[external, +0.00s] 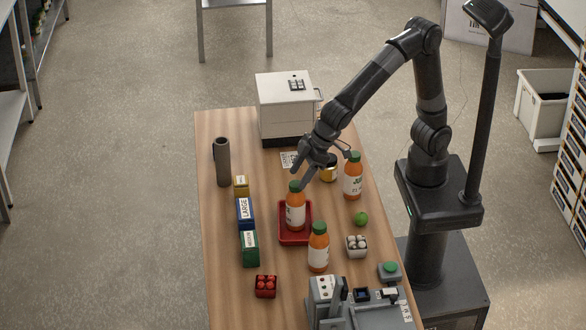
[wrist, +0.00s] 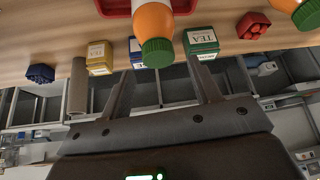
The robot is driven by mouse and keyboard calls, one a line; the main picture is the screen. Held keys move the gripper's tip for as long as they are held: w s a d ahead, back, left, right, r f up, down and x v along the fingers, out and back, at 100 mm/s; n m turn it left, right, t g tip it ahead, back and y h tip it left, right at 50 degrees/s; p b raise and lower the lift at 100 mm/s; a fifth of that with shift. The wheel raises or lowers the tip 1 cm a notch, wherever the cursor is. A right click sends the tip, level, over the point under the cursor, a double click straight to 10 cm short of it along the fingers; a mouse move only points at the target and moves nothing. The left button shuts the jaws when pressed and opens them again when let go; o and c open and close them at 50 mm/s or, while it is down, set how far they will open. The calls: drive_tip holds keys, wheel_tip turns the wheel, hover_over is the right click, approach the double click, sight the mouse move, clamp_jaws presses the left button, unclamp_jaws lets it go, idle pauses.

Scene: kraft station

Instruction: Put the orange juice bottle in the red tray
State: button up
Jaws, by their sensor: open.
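An orange juice bottle (external: 295,212) with a green cap stands upright in the red tray (external: 283,239) on the wooden table. The wrist view also shows this bottle (wrist: 153,18) with the red tray (wrist: 113,6) behind it. My gripper (external: 303,180) is open and empty close to the bottle's cap. In the wrist view the cap lies between the lines of my two fingers (wrist: 163,82); I cannot tell whether they touch it. Two similar orange juice bottles stand outside the tray, one in front (external: 318,252) and one at the back right (external: 353,181).
Yellow (external: 241,186), blue (external: 245,214) and green (external: 250,250) boxes line the left of the tray. A grey cylinder (external: 222,165) and white appliance (external: 286,108) stand behind. A gold can (external: 329,174), lime (external: 361,218) and egg carton (external: 357,246) are right.

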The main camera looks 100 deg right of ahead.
drive_tip(key=v, duration=0.6)
drive_tip(key=s+d+r+m+h, duration=0.1)
drive_tip(key=s+d, duration=0.4)
drive_tip(key=d, duration=0.4)
drive_tip(key=s+d, duration=0.4)
drive_tip(key=d, duration=0.4)
drive_tip(key=s+d+f, duration=0.2)
drive_tip(key=s+d, duration=0.3)
drive_tip(key=s, duration=0.1)
drive_tip(key=s+d+f+m, duration=0.1)
drive_tip(key=s+d+f, duration=0.1)
drive_tip(key=s+d, duration=0.3)
drive_tip(key=s, duration=0.2)
drive_tip(key=shift+s+d+f, duration=0.15)
drive_tip(key=shift+s+f, duration=0.15)
drive_tip(key=shift+f, duration=0.05)
